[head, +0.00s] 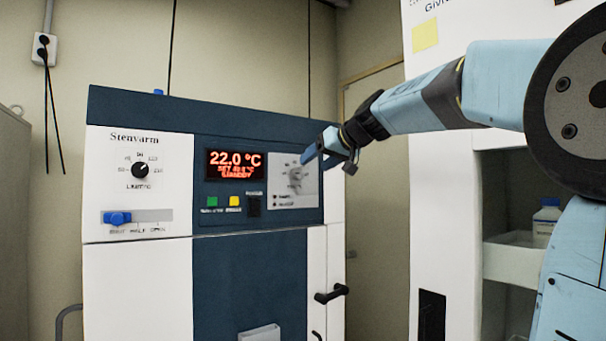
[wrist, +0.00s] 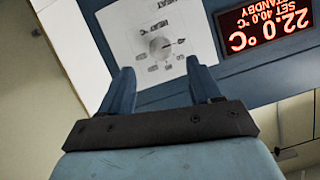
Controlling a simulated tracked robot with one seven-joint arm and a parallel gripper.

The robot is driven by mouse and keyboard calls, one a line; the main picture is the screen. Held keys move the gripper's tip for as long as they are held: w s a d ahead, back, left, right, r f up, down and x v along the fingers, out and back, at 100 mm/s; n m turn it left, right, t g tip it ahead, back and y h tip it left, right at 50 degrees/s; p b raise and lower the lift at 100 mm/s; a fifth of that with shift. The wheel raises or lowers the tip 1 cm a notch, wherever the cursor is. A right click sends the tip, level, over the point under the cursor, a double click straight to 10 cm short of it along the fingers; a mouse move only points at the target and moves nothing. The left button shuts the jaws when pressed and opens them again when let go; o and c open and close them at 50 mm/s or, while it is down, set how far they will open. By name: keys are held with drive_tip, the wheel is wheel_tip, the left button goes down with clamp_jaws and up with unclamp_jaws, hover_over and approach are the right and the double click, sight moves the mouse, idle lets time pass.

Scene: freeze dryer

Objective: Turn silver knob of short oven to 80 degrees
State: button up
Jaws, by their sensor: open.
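The silver knob (head: 295,177) sits on a pale panel at the right of the short oven's (head: 258,137) dark blue front. In the wrist view the knob (wrist: 160,47) appears upside down, with a dial scale around it. My gripper (head: 314,158) is in front of the panel, up and right of the knob in the head view. In the wrist view my gripper's fingers (wrist: 163,80) are open and spread to either side, with the knob beyond the gap between them. Nothing is held. The red display (head: 235,164) reads 22.0 °C, with a set line of 40.0 and STANDBY in the wrist view.
A black knob (head: 140,170) and a blue slider (head: 117,218) are on the oven's white left panel. Green (head: 212,202) and yellow (head: 234,201) buttons sit under the display. A black door handle (head: 331,293) sticks out below. A tall white cabinet (head: 440,190) stands right.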

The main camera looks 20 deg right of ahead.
sight(300, 173)
drive_tip(key=x, duration=0.7)
drive_tip(key=shift+w+a+f, duration=0.1)
drive_tip(key=shift+w+f, duration=0.05)
drive_tip(key=shift+w, duration=0.15)
